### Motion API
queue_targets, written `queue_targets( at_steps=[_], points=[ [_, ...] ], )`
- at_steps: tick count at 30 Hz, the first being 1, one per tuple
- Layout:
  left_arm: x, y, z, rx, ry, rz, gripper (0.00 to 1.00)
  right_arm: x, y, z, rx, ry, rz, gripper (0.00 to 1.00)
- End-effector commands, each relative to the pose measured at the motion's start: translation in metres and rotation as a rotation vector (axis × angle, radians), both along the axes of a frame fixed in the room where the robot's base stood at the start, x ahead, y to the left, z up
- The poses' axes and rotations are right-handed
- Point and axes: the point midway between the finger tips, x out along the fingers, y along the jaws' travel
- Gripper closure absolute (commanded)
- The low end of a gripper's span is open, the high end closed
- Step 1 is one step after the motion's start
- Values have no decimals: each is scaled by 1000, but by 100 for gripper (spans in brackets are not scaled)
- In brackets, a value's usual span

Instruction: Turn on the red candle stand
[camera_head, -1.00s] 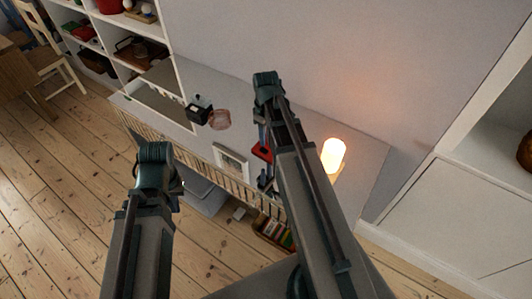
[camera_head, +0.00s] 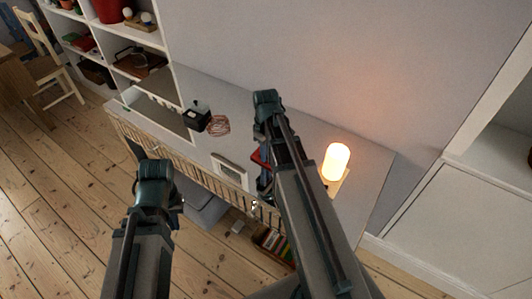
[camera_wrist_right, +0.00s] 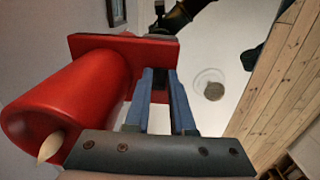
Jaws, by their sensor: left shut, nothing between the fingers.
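The red candle stand (camera_wrist_right: 75,98) fills the left of the right wrist view. It has a thick red cylinder, a flat red plate (camera_wrist_right: 120,50) and a pale, unglowing flame-shaped tip (camera_wrist_right: 50,146). In the head view only a sliver of red (camera_head: 258,157) shows beside my right arm. My right gripper's blue fingers (camera_wrist_right: 160,80) lie beside the cylinder, their tips at the plate. A narrow gap shows between them; whether the tips hold anything is unclear. In the head view that gripper (camera_head: 264,184) is mostly hidden. My left gripper (camera_head: 177,195) is shut and empty, low left, largely behind its arm.
A lit lamp (camera_head: 337,161) stands at the right of the white cabinet top (camera_head: 366,170). A small picture frame (camera_head: 230,170), a dark box (camera_head: 196,116) and a pinkish wire-like object (camera_head: 218,125) stand left of my right arm. Shelves (camera_head: 135,40) rise behind left.

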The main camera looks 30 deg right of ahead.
Motion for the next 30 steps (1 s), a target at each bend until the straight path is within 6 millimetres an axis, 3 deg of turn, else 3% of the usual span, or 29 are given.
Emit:
queue_targets(
  at_steps=[8, 18, 27, 28, 30],
  points=[
    [0, 0, 0, 0, 0, 0, 100, 2, 0, 0, -7, 15, 1, 100],
    [0, 0, -7, 0, 0, 0, 100, 9, 4, 0, -117, 222, 1, 100],
    [0, 0, -7, 0, 0, 0, 100, 7, 4, 1, -122, 230, 0, 100],
    [0, 0, -7, 0, 0, 0, 100, 7, 4, 1, -122, 230, 0, 75],
    [0, 0, -7, 0, 0, 0, 100, 7, 4, 1, -122, 230, 0, 65]
  ],
)
